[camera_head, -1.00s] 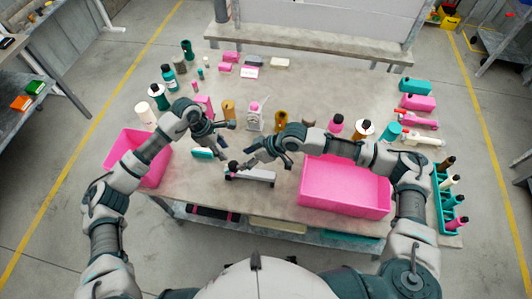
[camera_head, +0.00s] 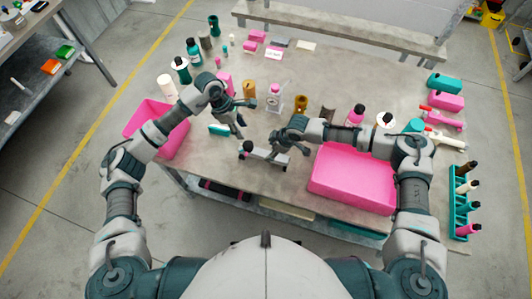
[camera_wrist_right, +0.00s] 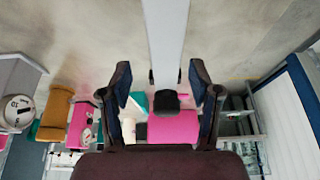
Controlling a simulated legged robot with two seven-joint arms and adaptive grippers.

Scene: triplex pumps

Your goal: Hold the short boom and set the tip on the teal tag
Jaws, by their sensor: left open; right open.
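The short boom (camera_head: 266,155) is a pale grey bar with a dark knob at its left end, low over the front of the table. My right gripper (camera_head: 281,143) is over its right part. In the right wrist view the boom (camera_wrist_right: 166,45) runs between the open fingers of my right gripper (camera_wrist_right: 164,88), with a gap on each side. My left gripper (camera_head: 243,119) is open and empty, above and left of the boom. A small teal-edged white piece (camera_head: 219,130), perhaps the teal tag, stands left of the boom.
A pink bin (camera_head: 350,183) is close on the right and another pink bin (camera_head: 150,125) is at the left. A white dial scale (camera_head: 272,101) and several bottles stand behind. A teal rack (camera_head: 458,210) holds bottles at the right edge.

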